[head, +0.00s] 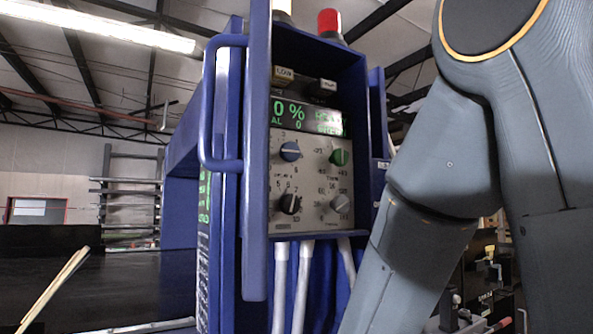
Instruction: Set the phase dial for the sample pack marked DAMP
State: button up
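A blue detector cabinet (256,180) stands in the middle with a control panel facing me at an angle. The small lettering is too blurred to tell which is the phase dial. A screen (305,115) above reads "0 %" and "AL 0" in green. No pack marked DAMP is visible. My arm fills the right side; my gripper is out of view.
A red lamp (329,21) tops the cabinet. A blue handle (209,110) juts out at left. White hoses (302,285) hang below. A dark surface (120,280) extends left.

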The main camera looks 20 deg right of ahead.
aim_at(340, 203)
jog(key=k, duration=0.5)
jog(key=z, duration=1.85)
jog(key=i, duration=1)
jog(key=u, duration=3.35)
